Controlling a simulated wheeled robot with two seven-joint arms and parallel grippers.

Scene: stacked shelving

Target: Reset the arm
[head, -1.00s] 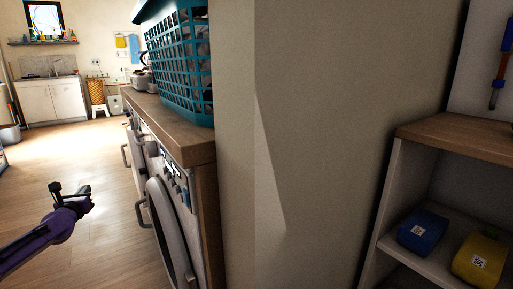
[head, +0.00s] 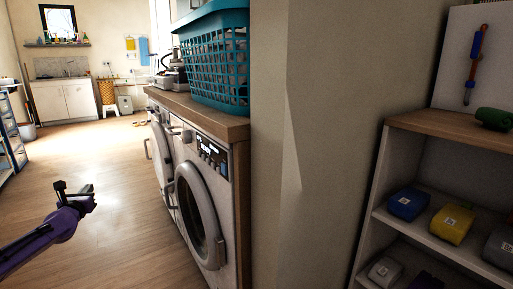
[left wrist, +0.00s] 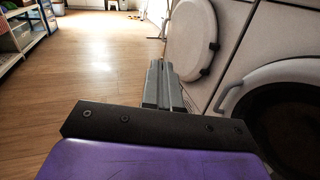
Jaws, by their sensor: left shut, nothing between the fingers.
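My left arm is purple and comes in from the lower left in the head view. Its dark gripper (head: 76,192) is held over the open wooden floor, left of the washing machines and touching nothing. In the left wrist view the grey fingers (left wrist: 163,84) lie side by side, shut and empty. My right gripper is in neither view.
A front-loading washing machine (head: 205,205) stands under a wooden counter (head: 212,119) bearing a teal laundry basket (head: 218,60). The floor (head: 110,150) is clear.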

